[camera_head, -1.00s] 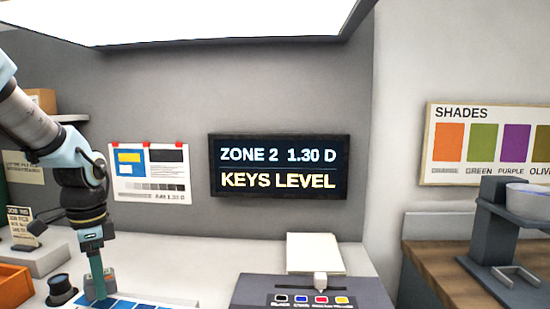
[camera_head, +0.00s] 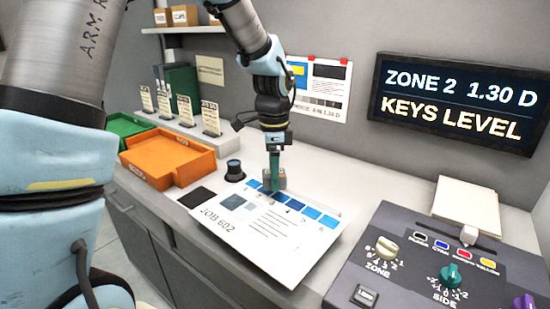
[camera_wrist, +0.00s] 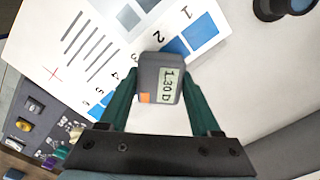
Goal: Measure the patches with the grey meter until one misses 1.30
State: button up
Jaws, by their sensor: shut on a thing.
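My gripper (camera_head: 274,172) is shut on the small grey meter (camera_head: 277,182), upright at the row of blue patches (camera_head: 311,213) on the printed sheet (camera_head: 262,240) marked JOB 602. In the wrist view, the green fingers hold the meter (camera_wrist: 160,78) from both sides, and its screen reads 1.30 D. It covers part of the row near numbers 2 and 3; I cannot tell exactly which patch is under it, or whether it touches the sheet. The wall display (camera_head: 455,100) reads ZONE 2 1.30 D, KEYS LEVEL.
An orange tray (camera_head: 168,158) and a green tray (camera_head: 125,126) stand at the left. A dark round pot (camera_head: 234,170) stands beside the sheet. A console (camera_head: 420,262) with ZONE and SIDE knobs is at the right, with a paper stack (camera_head: 467,205) behind it.

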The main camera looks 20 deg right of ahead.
jog(key=shift+s+d+r+p, duration=0.1)
jog(key=shift+s+d+p, duration=0.1)
jog(key=shift+s+p, duration=0.35)
jog(key=shift+s+d+r+p, duration=0.1)
jog(key=shift+s+d+p, duration=0.1)
jog(key=shift+s+p, duration=0.35)
jog(key=shift+w+f+b, duration=0.1)
jog(key=shift+f+b, duration=0.85)
jog(key=shift+f, duration=0.3)
jog(key=shift+f, duration=0.3)
jog(key=shift+r, duration=0.1)
jog(key=shift+r+p, duration=1.2)
jog(key=shift+r, duration=0.3)
jog(key=shift+d+f, duration=0.1)
dwell(0.7)
